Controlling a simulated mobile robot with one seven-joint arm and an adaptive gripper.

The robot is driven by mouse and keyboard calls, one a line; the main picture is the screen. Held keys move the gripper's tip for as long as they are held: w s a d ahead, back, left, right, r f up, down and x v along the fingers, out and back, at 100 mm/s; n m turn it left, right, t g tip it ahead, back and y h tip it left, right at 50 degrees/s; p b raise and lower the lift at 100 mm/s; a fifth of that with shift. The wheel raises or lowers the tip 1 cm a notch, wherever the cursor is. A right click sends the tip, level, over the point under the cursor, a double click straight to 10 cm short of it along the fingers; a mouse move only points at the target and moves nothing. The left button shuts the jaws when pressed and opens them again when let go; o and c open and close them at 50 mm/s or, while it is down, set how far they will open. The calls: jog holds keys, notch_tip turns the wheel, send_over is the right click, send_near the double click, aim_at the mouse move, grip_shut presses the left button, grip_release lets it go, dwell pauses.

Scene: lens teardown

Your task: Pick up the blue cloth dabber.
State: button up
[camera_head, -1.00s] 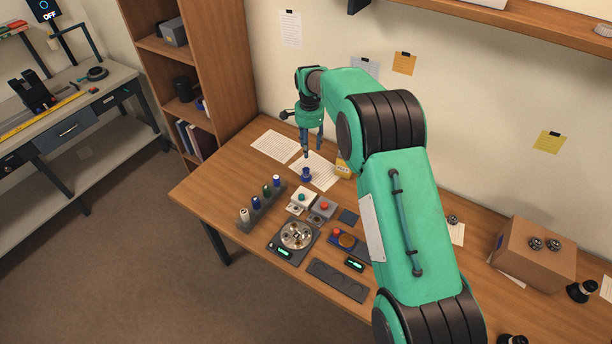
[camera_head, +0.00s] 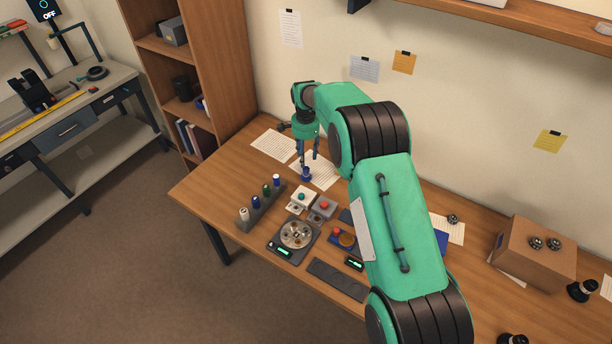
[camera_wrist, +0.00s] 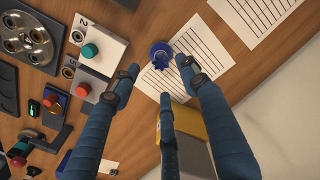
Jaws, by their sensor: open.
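A small blue object with a round base and a narrower top, which looks like the blue cloth dabber (camera_head: 306,175), stands by the edge of a printed sheet on the wooden table. In the wrist view the dabber (camera_wrist: 160,53) shows just beyond the fingertips, between the left and right fingers. My gripper (camera_head: 309,162) points down directly above it, with its fingers spread and nothing held. The wrist view shows the blue fingers of my gripper (camera_wrist: 158,76) apart; I cannot tell whether any touches the dabber.
A dark rack (camera_head: 262,211) with several upright coloured pieces stands to the front left. Button boxes (camera_head: 304,199) and a round metal plate (camera_head: 297,235) lie nearer the front. A yellow and grey object (camera_wrist: 190,121) is close to the fingers. Printed sheets (camera_head: 273,146) lie behind.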

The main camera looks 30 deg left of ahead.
aim_at(305, 169)
jog(key=shift+f, duration=2.15)
jog(key=shift+f+b, duration=0.4)
jog(key=shift+f, duration=2.2)
jog(key=c, duration=1)
